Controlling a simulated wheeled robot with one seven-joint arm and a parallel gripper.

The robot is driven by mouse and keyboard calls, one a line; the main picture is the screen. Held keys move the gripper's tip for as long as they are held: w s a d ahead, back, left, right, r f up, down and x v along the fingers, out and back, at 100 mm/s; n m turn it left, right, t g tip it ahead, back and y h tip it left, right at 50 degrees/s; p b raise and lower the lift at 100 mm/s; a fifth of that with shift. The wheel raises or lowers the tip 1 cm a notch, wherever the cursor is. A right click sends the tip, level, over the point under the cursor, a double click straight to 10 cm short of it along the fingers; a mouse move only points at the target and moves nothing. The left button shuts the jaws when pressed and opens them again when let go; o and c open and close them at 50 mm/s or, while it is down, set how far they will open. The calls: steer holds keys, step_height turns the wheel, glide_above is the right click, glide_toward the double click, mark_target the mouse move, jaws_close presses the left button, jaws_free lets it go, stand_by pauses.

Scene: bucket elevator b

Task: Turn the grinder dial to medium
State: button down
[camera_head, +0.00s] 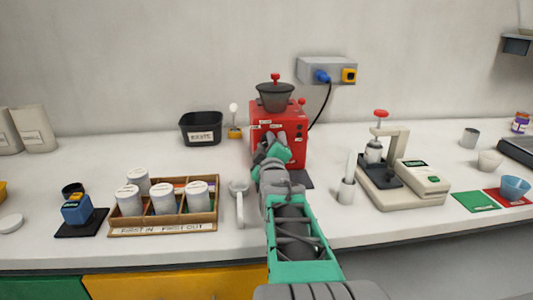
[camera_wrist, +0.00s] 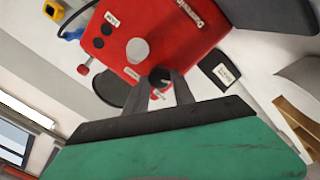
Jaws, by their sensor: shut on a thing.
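The red grinder (camera_head: 264,122) with a dark hopper (camera_head: 275,95) on top stands against the back wall, near the middle of the head view. Its red front, with several white labels and dark round spots, fills the upper part of the wrist view (camera_wrist: 185,45). My gripper (camera_head: 271,150) is at the grinder's front and covers part of it. In the wrist view its fingers (camera_wrist: 163,86) are shut on a small dark dial (camera_wrist: 160,76), just beside a pale grey round part (camera_wrist: 137,50). The dial's setting cannot be read, and my gripper hides the dial in the head view.
A wooden tray (camera_head: 160,230) of white canisters and a portafilter (camera_head: 239,190) lie left of my arm. A black bin (camera_head: 201,128) stands left of the grinder.

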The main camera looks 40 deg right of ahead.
stand_by(0.4)
steer(key=c, duration=1.3)
jaws_free()
steer(key=shift+c, duration=0.2)
steer(key=v, duration=0.7)
steer(key=shift+s+a, duration=0.2)
steer(key=shift+s, duration=0.15)
